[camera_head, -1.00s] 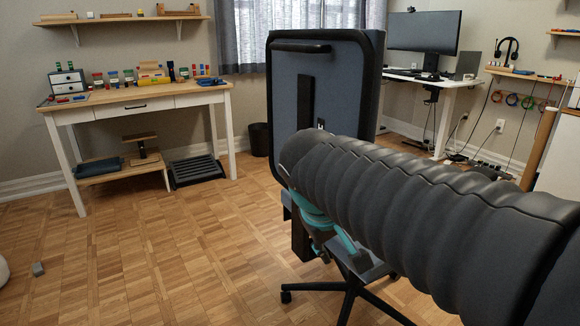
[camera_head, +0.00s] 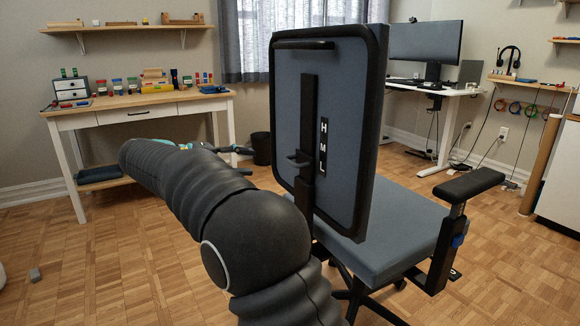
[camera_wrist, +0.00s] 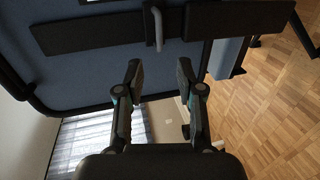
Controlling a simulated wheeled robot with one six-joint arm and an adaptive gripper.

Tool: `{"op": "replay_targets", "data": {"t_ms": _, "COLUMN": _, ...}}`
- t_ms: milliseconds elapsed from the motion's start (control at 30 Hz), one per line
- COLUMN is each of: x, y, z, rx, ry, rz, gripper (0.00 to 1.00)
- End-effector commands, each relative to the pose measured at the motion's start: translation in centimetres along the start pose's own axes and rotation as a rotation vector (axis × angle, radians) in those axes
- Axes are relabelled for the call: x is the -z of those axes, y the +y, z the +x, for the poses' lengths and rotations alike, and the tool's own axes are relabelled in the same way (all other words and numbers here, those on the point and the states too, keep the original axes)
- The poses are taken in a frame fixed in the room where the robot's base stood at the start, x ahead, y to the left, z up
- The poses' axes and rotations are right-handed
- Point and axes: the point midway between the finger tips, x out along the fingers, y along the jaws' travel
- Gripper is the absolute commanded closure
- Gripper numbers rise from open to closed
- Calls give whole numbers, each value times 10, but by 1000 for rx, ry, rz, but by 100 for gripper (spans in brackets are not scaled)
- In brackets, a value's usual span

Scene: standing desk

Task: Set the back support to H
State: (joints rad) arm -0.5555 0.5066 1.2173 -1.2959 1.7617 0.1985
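The back support is the blue-grey, black-framed backrest (camera_head: 345,150) of a desk chair, seen from behind. A dark upright bar (camera_head: 308,110) runs down its rear, with a small grey lever (camera_head: 299,159) on it. A plate marked H, M, L (camera_head: 322,147) is right of the bar, H on top. In the picture the lever lies about level with the span between M and L. In the wrist view, my gripper (camera_wrist: 158,76) is open and empty, with the lever (camera_wrist: 158,30) just beyond and roughly between its fingertips, apart from them. The letters are cut off there.
The chair's seat (camera_head: 400,225) and armrest (camera_head: 468,184) are to the right. A white-legged workbench (camera_head: 140,103) with small items stands at the left back, a black bin (camera_head: 260,147) beside it. A monitor desk (camera_head: 435,85) is at the right back. Floor at left is mostly clear.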

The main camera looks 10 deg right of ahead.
Motion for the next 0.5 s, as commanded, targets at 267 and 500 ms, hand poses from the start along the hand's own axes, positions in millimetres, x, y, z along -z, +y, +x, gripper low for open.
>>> {"op": "replay_targets", "data": {"t_ms": 267, "x": 4, "y": -1, "z": 17, "rx": -19, "ry": -4, "rz": 5, "gripper": 63}}
{"op": "replay_targets", "data": {"t_ms": 500, "x": 3, "y": 0, "z": 62, "rx": -17, "ry": -5, "rz": 5, "gripper": 63}}
